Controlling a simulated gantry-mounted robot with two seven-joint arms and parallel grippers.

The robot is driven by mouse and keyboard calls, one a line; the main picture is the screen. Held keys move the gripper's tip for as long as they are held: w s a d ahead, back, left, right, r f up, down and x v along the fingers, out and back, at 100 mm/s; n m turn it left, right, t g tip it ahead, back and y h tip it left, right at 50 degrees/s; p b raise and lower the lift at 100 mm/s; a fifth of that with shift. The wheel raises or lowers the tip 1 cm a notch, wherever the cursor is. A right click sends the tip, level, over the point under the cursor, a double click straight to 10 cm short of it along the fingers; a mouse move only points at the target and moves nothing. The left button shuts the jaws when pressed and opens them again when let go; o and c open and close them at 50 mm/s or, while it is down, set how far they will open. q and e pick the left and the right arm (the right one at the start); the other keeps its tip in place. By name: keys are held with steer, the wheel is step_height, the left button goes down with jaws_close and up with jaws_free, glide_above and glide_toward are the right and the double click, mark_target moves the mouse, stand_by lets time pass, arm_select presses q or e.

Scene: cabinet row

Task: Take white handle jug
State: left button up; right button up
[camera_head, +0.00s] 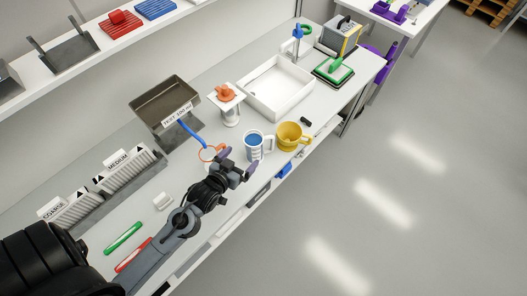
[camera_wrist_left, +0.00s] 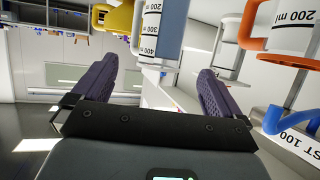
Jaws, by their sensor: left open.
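The white handle jug (camera_head: 253,147) stands upright near the front edge of the counter, with a blue inside and its white handle on the right. It also shows in the left wrist view (camera_wrist_left: 151,32), inverted, with ml markings, ahead of the gap between the fingers. My left gripper (camera_head: 238,163) is open and empty, just in front and to the left of the jug. The purple fingers also show in the left wrist view (camera_wrist_left: 157,82), spread to either side of the jug's line. I cannot tell whether a finger touches it. My right gripper is not in view.
A yellow jug (camera_head: 291,137) stands close on the right. An orange-handled jug (camera_head: 208,154) is close on the left, partly hidden by my gripper. Behind are a metal bin (camera_head: 162,103), a white stand (camera_head: 230,113) and a white tray (camera_head: 272,99). Green (camera_head: 123,238) and red markers lie left.

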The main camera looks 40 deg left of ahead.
mark_target(249, 152)
arm_select(q)
steer(key=w+f, duration=0.1)
steer(key=w+f+b, duration=0.1)
steer(key=w+f, duration=0.1)
steer(key=shift+w+a+f+b, duration=0.25)
steer(key=shift+w+a+b, duration=0.1)
steer(key=shift+w, duration=0.05)
steer(key=shift+b+x, duration=0.5)
steer(key=shift+x, duration=2.7)
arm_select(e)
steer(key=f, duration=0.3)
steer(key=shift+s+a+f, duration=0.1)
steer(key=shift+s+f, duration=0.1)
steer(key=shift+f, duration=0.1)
arm_select(q)
steer(key=shift+c, duration=0.2)
steer(key=shift+r, duration=0.15)
steer(key=c, duration=1.4)
steer(key=shift+r, duration=0.1)
